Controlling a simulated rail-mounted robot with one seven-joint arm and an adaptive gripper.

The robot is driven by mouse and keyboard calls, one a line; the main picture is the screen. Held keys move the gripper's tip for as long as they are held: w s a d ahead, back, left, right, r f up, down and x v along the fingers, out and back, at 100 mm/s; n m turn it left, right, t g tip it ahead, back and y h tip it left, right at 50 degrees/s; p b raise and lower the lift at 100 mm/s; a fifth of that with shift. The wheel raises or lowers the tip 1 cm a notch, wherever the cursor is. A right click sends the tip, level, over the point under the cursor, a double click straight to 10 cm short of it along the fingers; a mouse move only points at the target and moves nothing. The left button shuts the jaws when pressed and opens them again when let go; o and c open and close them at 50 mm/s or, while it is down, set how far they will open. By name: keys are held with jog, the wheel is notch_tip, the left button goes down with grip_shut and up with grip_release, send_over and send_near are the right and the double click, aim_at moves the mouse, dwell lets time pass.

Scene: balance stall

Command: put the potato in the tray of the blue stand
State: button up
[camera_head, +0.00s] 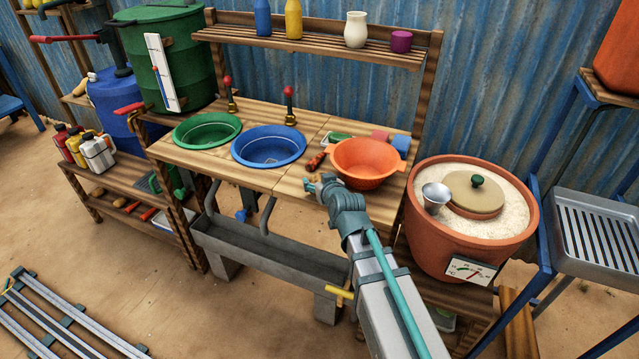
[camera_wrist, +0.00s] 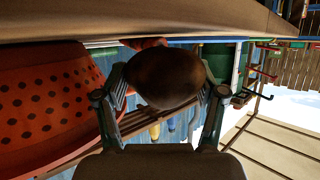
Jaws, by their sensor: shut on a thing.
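The brown, rounded potato (camera_wrist: 166,78) sits between the two fingers of my gripper (camera_wrist: 165,92) in the wrist view, with a finger pressed on each side. My gripper (camera_head: 324,187) is shut on it, low over the front edge of the wooden counter (camera_head: 292,184), left of the orange colander. I cannot make out the potato in the head view. The blue stand (camera_head: 547,222) is at the far right, well away from my gripper. Its grey metal tray (camera_head: 600,243) has a slotted floor and raised rims, and no object shows in it.
The orange colander (camera_head: 368,160) stands close beside my gripper. A large terracotta pot (camera_head: 462,243) with a metal cup (camera_head: 435,196) lies between the counter and the blue stand. Green (camera_head: 207,130) and blue basins (camera_head: 269,145) are left. An orange container (camera_head: 619,50) stands above the tray.

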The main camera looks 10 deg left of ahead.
jog(key=shift+f, duration=0.5)
jog(key=shift+f, duration=0.2)
jog(key=o, duration=1.6)
jog(key=shift+r, duration=0.1)
jog(key=shift+r, duration=0.1)
